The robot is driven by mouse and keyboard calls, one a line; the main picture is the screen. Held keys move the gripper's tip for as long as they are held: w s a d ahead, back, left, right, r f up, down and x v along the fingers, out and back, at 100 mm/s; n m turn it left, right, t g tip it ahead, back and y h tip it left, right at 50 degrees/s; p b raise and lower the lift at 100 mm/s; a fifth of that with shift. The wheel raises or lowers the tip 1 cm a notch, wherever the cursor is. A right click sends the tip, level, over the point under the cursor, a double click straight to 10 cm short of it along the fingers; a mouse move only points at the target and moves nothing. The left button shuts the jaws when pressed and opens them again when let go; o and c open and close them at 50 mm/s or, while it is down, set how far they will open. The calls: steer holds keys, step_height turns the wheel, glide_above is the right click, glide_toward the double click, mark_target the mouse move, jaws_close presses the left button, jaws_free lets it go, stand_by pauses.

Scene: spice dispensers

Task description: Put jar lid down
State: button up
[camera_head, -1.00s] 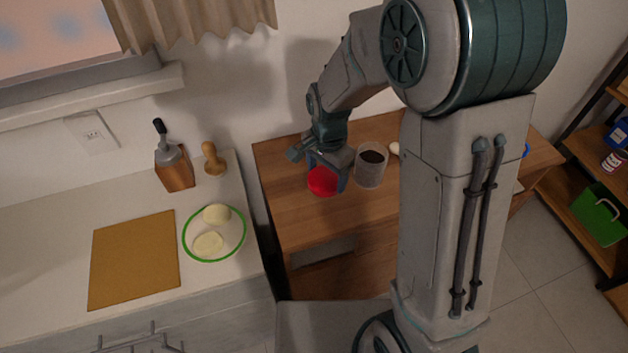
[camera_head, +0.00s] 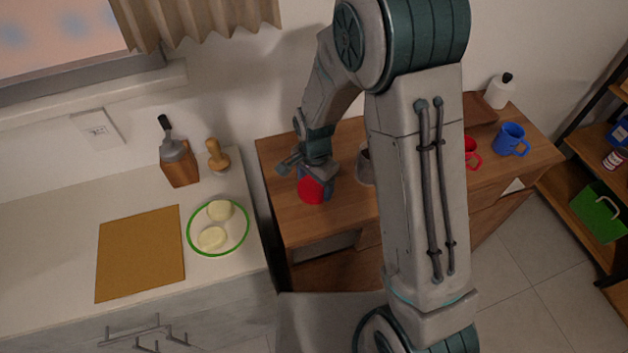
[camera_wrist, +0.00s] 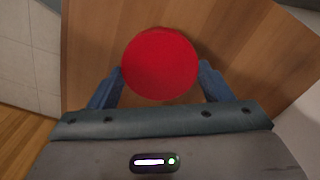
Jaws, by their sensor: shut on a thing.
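The jar lid (camera_head: 312,191) is a round red disc at the left part of the wooden cabinet top (camera_head: 285,215). My gripper (camera_head: 314,184) is shut on it. In the wrist view the red lid (camera_wrist: 160,63) sits between the two blue fingers of my gripper (camera_wrist: 161,82), with wood behind it. I cannot tell whether the lid touches the wood or is just above it. The clear jar (camera_head: 364,168) stands right of the lid, partly hidden behind my arm.
A red mug (camera_head: 471,153), a blue mug (camera_head: 510,139) and a white bottle (camera_head: 498,92) stand further right on the cabinet. The counter at left holds a green-rimmed plate (camera_head: 190,238) and a cutting board (camera_head: 140,255). The cabinet top's front left is bare.

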mark_target(314, 186)
steer(key=shift+f, duration=0.2)
steer(key=o, duration=0.9)
steer(key=shift+r, duration=0.15)
step_height(314, 186, up, 11)
steer(key=b, duration=0.1)
steer(key=s+d+r+n+t, duration=0.3)
steer(key=s+d+r+n, duration=0.5)
steer(key=s+d+r, duration=0.3)
steer(key=s+d, duration=0.4)
steer(key=shift+s+n+t, duration=0.2)
steer(key=shift+n+t, duration=0.1)
steer(key=shift+n, duration=0.1)
